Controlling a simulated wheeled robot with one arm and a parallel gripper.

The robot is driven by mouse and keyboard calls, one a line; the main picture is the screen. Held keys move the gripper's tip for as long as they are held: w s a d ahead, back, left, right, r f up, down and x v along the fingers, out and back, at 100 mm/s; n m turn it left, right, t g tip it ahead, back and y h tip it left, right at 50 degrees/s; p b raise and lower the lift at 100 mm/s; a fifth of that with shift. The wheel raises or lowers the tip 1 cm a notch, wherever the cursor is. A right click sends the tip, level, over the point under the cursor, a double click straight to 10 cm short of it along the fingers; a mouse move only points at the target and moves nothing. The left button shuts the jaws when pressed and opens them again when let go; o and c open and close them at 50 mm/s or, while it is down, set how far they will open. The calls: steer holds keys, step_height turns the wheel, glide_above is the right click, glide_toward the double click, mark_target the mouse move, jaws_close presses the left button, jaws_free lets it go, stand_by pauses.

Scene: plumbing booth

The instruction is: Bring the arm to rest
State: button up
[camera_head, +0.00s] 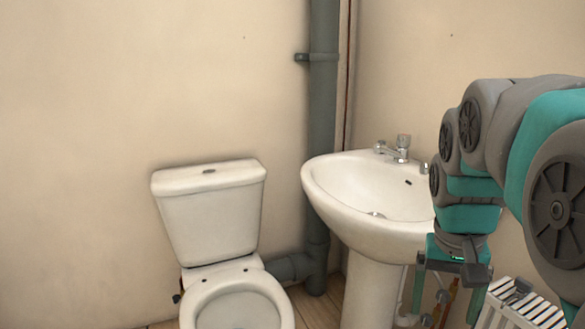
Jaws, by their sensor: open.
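My arm, grey and teal, reaches in from the right edge and bends down beside the sink. My gripper (447,301) points downward at the lower right, in front of the sink's right side. Its two teal fingers are spread apart, with pipes visible behind the gap. I see nothing held between them, though the lower ends of the fingers are near the bottom of the picture.
A white pedestal sink (340,190) with a chrome tap (401,149) stands left of my gripper. A white toilet (212,215) stands further left. A grey pipe (322,100) runs down the corner. A white slatted object (524,308) lies close to the gripper's right.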

steer(key=s+a+f+n+g, duration=0.1)
steer(key=s+a+f+n, duration=0.1)
steer(key=s+a+f, duration=0.2)
steer(key=s+a+f+n+g+y, duration=0.1)
steer(key=s+a+f, duration=0.3)
steer(key=s+f, duration=0.6)
steer(key=s+n, duration=0.1)
steer(key=s, duration=0.2)
steer(key=shift+a+f, duration=0.3)
steer(key=shift+a, duration=0.1)
